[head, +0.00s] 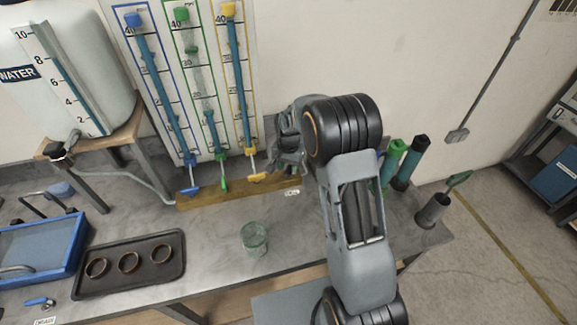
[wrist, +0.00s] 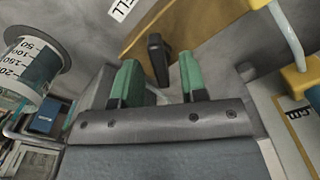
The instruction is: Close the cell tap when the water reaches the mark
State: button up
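A black tap lever (wrist: 157,55) stands out from the wooden board beside the CELL label (wrist: 121,8) in the wrist view. My gripper (wrist: 160,75) is open, with its two green fingertips on either side of the lever in the picture. Gaps show on both sides, and I cannot tell how deep the lever sits between them. A clear graduated cylinder (wrist: 38,62) with dark teal water shows at the left of the wrist view. I cannot make out a mark on it. In the head view, my gripper (head: 287,150) is at the board's right end and my arm hides the lever.
Blue (head: 189,191), green (head: 223,185) and yellow (head: 257,177) taps sit under tall tubes left of my gripper. The yellow one is close. A glass beaker (head: 254,238) and a black tray (head: 130,263) with rings stand on the bench. A water tank (head: 85,60) stands at left.

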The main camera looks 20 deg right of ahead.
jog(key=shift+f, duration=0.25)
jog(key=shift+c, duration=0.2)
grip_shut()
